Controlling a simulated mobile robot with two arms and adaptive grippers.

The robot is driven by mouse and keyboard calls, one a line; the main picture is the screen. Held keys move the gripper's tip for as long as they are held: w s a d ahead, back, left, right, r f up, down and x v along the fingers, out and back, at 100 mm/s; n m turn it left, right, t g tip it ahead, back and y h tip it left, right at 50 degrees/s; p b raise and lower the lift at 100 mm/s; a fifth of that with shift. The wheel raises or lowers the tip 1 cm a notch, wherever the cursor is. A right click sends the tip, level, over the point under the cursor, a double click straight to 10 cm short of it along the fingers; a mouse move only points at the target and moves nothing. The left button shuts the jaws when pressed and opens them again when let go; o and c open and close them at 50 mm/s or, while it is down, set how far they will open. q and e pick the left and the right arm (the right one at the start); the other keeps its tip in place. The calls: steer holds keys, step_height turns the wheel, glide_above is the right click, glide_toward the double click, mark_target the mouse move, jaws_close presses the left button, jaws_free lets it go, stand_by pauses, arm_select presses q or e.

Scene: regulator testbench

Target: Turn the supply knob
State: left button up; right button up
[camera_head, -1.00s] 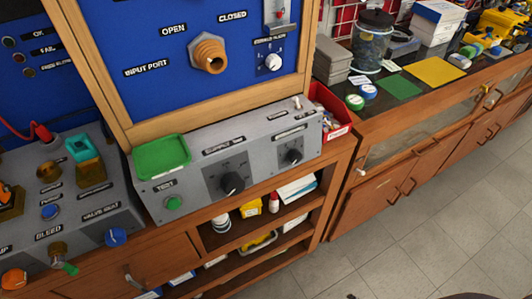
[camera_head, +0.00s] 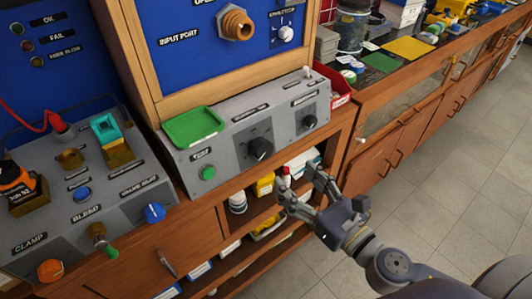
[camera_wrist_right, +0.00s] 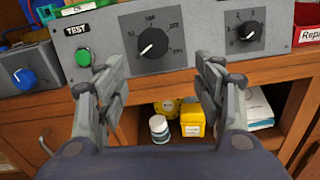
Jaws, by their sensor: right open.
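The grey bench box (camera_head: 190,170) carries a large black knob (camera_head: 260,148) on a dark dial plate, under a label that is hard to read but looks like the supply label. In the right wrist view this knob (camera_wrist_right: 153,42) sits just above the gap between my fingers, its pointer tilted. A smaller black knob (camera_head: 309,122) is to its right, also in the wrist view (camera_wrist_right: 247,30). My right gripper (camera_head: 301,181) is open and empty, in front of and below the large knob, apart from it. My left gripper is out of view.
A green test button (camera_head: 208,173) and a green tray (camera_head: 193,127) are at the box's left. A panel with a blue knob (camera_head: 154,213) stands further left. A shelf below holds a white bottle (camera_head: 237,201) and a yellow container (camera_head: 265,184). The floor at right is clear.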

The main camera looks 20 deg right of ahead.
mark_target(266, 152)
steer(key=p+x, duration=0.1)
steer(key=x, duration=0.2)
steer(key=r+p+x, duration=0.1)
steer(key=x, duration=0.2)
steer(key=p+x, duration=0.1)
steer(key=x, duration=0.2)
steer(key=shift+w+a+r+p, duration=0.15)
steer(key=shift+a+p, duration=0.2)
steer(key=shift+a, duration=0.1)
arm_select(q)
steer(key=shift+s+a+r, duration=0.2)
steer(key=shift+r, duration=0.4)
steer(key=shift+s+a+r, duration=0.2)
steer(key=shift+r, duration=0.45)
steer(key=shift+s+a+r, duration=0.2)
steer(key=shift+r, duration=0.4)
arm_select(e)
steer(key=shift+w+a+n, duration=0.2)
steer(key=shift+w+n, duration=0.1)
steer(key=shift+w, duration=0.2)
steer(key=c, duration=1.1)
